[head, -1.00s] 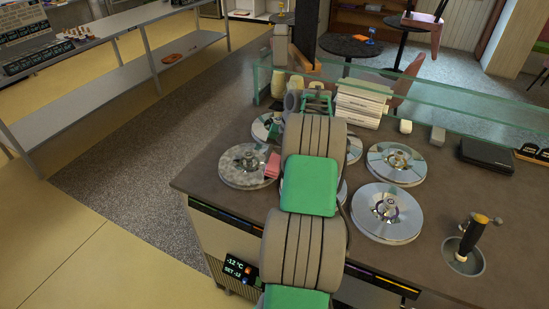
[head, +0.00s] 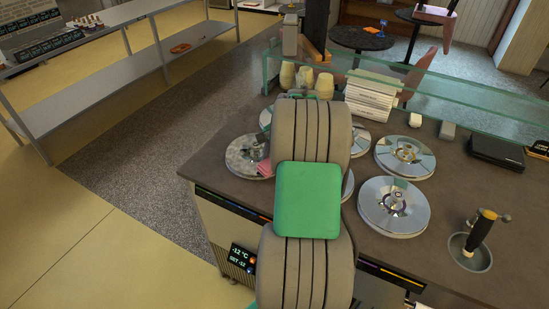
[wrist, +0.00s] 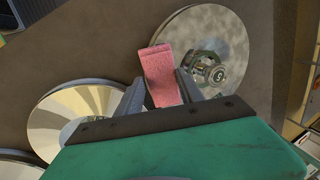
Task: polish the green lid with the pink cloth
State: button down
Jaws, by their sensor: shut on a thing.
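A pink cloth (wrist: 157,62) is held between the two fingers of my gripper (wrist: 160,82), which is shut on it. In the wrist view the cloth overlaps the left edge of a dull, smudged round metal lid (wrist: 222,42). I cannot tell whether it touches. The lid has a metal knob (wrist: 211,73) with a mark on top. In the head view the cloth (head: 264,168) shows at the right side of the smudged lid (head: 237,155), while my arm hides my gripper.
Shiny lids stand to the right (head: 393,220) and behind (head: 404,170); others are partly hidden by my arm. A handled tool stands in a round well (head: 471,252).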

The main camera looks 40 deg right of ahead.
notch_tip(320, 180, up, 7)
jog(key=shift+d+f, duration=0.1)
dwell(0.4)
